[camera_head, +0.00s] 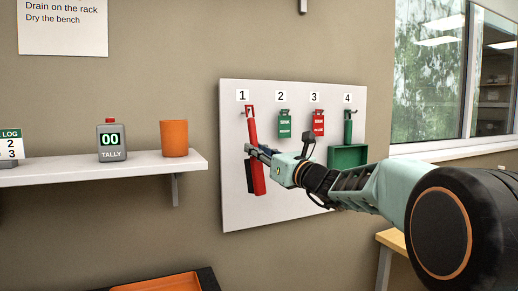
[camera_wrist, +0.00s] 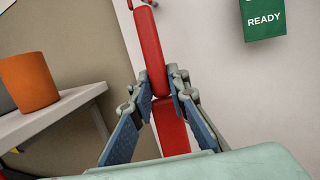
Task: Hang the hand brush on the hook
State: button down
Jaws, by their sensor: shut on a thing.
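The red hand brush (camera_head: 252,126), with dark bristles low on its left side, is nearly upright in front of the white board under number 1. My gripper (camera_head: 250,150) is shut on its handle. In the wrist view my gripper (camera_wrist: 162,106) has a finger on each side of the red brush (camera_wrist: 149,45). A metal hook (camera_wrist: 179,16) shows close to the right of the brush's upper end there. In the head view the brush's top end overlaps the hook area under number 1. I cannot tell whether its loop is around the hook.
The board (camera_head: 236,205) also carries a green tag (camera_head: 284,124), a red tag (camera_head: 318,123) and a green dustpan (camera_head: 347,156) under number 4. A shelf (camera_head: 110,171) at left holds an orange cup (camera_head: 174,138) and a tally counter (camera_head: 112,140).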

jog(key=shift+w+a+p, duration=0.2)
jog(key=shift+w+p, duration=0.05)
jog(key=shift+w, duration=0.25)
jog(key=shift+w+a+p, duration=0.2)
jog(key=shift+w, duration=0.3)
jog(key=shift+w+a+f+b, duration=0.3)
jog(key=shift+w+f+b, duration=0.2)
jog(key=shift+w+f, duration=0.05)
jog(key=c, duration=1.8)
grip_release()
jog(key=shift+d, duration=0.15)
